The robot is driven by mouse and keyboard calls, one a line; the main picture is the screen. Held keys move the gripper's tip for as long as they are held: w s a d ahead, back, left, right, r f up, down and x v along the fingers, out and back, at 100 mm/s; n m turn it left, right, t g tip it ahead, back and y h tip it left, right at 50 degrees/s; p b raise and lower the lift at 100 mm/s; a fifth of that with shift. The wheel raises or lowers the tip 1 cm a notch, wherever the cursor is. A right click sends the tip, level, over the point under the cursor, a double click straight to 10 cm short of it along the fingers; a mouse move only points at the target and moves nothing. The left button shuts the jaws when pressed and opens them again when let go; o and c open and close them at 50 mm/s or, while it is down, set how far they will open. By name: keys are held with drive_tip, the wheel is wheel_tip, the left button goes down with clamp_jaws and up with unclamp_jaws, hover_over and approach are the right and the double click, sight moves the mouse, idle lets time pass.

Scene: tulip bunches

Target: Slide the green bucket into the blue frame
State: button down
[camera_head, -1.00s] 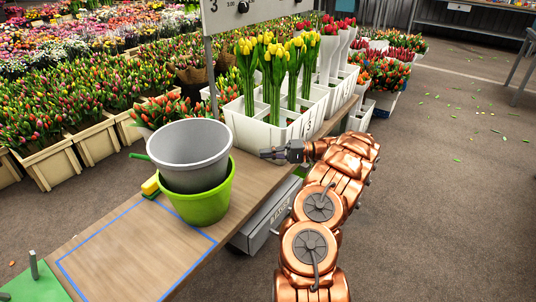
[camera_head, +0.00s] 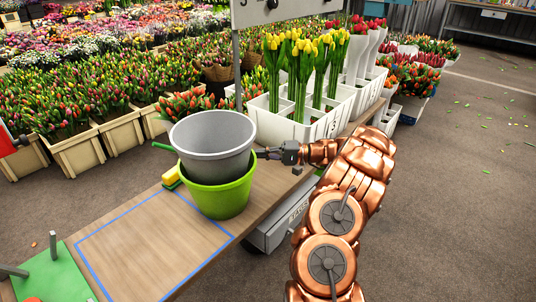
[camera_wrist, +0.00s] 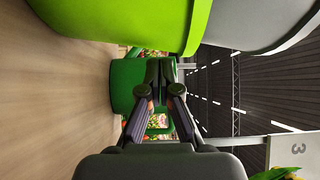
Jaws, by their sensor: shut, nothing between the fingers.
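The green bucket (camera_head: 222,198) stands upright on the wooden table at the far edge of the blue frame (camera_head: 118,217), hiding part of that line. A grey bucket (camera_head: 212,150) sits inside it. The blue frame is a taped outline, and its inside is clear. My gripper (camera_head: 264,154) is shut and empty at the right of the buckets, near the green rim; I cannot tell if it touches. In the wrist view my gripper (camera_wrist: 152,72) points past the green bucket (camera_wrist: 130,18), whose wall fills the top, with the grey bucket (camera_wrist: 245,22) at upper right.
A yellow-and-green tool (camera_head: 172,178) lies left of the buckets. A white planter (camera_head: 300,122) with yellow tulips stands behind my gripper. A green board with pegs (camera_head: 60,275) is at the near left. A dark green container (camera_wrist: 125,85) shows beyond the fingers.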

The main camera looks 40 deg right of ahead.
drive_tip(key=shift+s+a+b, duration=0.15)
drive_tip(key=shift+a+b, duration=0.2)
drive_tip(key=shift+a, duration=0.65)
drive_tip(key=shift+a, duration=0.15)
